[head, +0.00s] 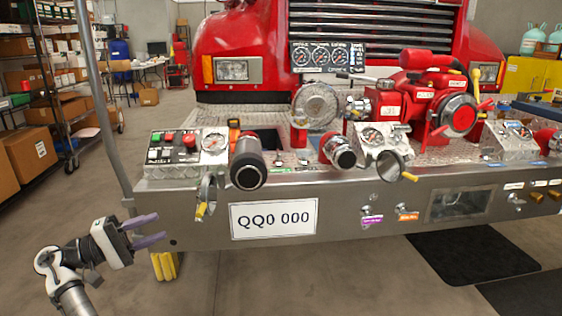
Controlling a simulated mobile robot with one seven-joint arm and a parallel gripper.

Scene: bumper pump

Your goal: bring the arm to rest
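My gripper (147,231) is at the lower left of the head view, in front of the left end of the truck's steel bumper (190,220). Its two purple-grey fingers are spread apart with nothing between them. It points to the right. My arm (62,275) comes up from the bottom edge, bent at the wrist. Whether the fingertips touch the bumper cannot be told from this view; they overlap its left end in the picture.
The bumper carries a control box (187,145), a black-ended pipe (248,165), a gauge panel (385,143) and a red pump (440,100). A metal pole (100,95) rises at the left. Yellow blocks (165,265) are below.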

